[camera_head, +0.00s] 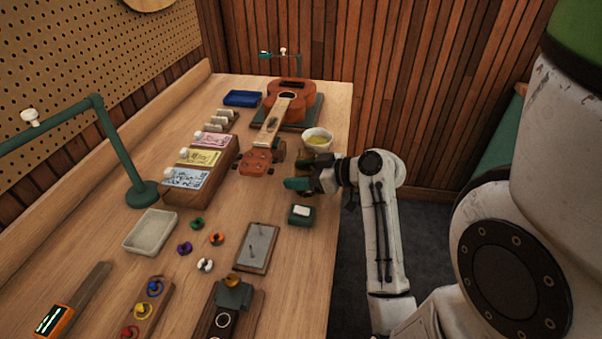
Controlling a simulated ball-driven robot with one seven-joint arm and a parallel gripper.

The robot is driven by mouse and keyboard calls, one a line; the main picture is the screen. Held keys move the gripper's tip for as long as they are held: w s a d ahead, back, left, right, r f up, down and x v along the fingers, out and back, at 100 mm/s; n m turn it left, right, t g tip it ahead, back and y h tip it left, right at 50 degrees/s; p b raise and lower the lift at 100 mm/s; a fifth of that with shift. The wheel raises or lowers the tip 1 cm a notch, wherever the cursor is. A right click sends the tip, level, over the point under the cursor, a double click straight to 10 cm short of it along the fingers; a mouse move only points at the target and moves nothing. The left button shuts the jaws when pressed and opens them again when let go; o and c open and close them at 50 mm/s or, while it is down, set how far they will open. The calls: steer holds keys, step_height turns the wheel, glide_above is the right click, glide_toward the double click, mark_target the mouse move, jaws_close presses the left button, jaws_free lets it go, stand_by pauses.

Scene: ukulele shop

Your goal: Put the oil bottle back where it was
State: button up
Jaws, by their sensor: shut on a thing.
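My gripper (301,175) is low over the right edge of the workbench, beside the ukulele's headstock. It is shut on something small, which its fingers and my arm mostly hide. I cannot make out its shape, and no oil bottle stands out clearly elsewhere on the bench. A green block with a pale top (301,214) sits just in front of the gripper, apart from it. A bowl with yellow contents (317,140) stands just behind it.
The ukulele (290,92) lies on a dark green mat at the back, its neck towards me. A rack of string packs (200,172), a pale tray (150,231), a grey plate (257,247) and several coloured pegs (216,239) occupy the bench. A green lamp (120,150) stands left.

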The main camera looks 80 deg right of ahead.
steer(key=shift+f, duration=0.15)
steer(key=o, duration=1.2)
steer(key=shift+s+r, duration=0.2)
steer(key=shift+r, duration=0.05)
steer(key=v, duration=1.1)
steer(key=shift+s+r, duration=0.2)
steer(key=shift+s, duration=0.05)
